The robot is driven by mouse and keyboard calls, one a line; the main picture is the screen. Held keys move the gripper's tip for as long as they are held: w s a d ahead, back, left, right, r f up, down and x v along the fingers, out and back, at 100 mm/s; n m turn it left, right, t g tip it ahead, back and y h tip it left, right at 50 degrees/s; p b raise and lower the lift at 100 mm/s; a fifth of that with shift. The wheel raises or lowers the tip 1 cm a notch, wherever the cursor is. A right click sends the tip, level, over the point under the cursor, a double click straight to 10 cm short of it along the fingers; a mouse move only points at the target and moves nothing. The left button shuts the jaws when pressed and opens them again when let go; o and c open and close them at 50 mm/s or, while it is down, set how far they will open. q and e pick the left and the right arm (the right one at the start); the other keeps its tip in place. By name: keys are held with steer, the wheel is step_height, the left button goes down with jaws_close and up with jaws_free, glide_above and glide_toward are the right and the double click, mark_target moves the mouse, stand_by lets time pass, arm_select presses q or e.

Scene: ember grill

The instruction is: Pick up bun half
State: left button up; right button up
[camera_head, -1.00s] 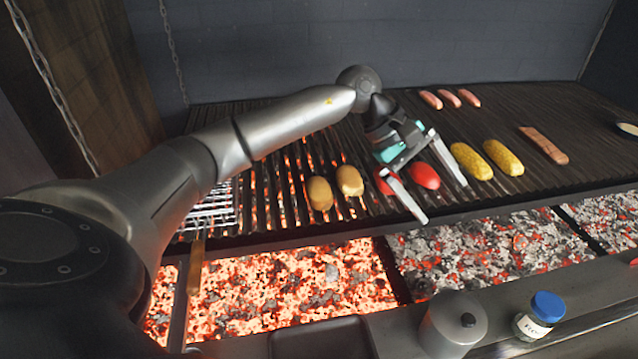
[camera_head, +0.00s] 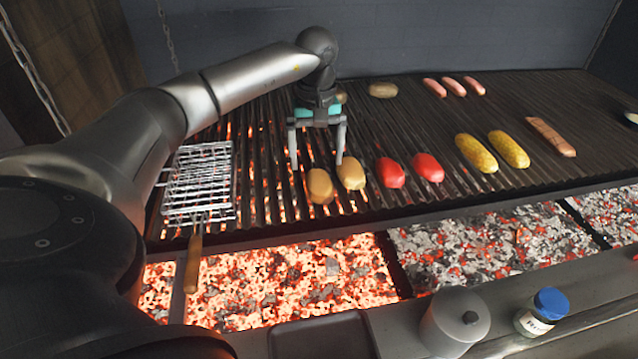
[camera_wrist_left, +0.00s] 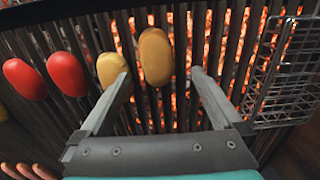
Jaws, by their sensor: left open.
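Two smooth tan-brown oval pieces lie side by side on the grill, a left one (camera_head: 320,186) and a right one (camera_head: 351,173). Two paler tan pieces lie farther back, one clear (camera_head: 382,90) and one (camera_head: 341,97) partly hidden by my arm. I cannot tell for sure which are bun halves. My left gripper (camera_head: 317,165) is open and empty, pointing down just behind the front tan pair. In the left wrist view, one tan piece (camera_wrist_left: 156,57) lies beyond the gap between the fingers (camera_wrist_left: 159,74), and the other (camera_wrist_left: 111,69) is by the left finger's tip. My right gripper is out of view.
Red pieces (camera_head: 426,168), yellow corn (camera_head: 476,153), sausages (camera_head: 455,86) and a brown strip (camera_head: 551,137) lie to the right. A wire grill basket (camera_head: 199,182) is on the left. Glowing coals (camera_head: 290,280) lie in front; a blue-lidded jar (camera_head: 542,312) stands on the ledge.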

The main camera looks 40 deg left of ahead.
mark_target(319, 179)
arm_select(q)
steer(key=f, duration=0.6)
steer(key=shift+w+f+p, duration=0.25)
steer(key=shift+w+p, duration=0.05)
steer(key=shift+p, duration=0.1)
steer(key=c, duration=1.3)
steer(key=shift+r, duration=0.1)
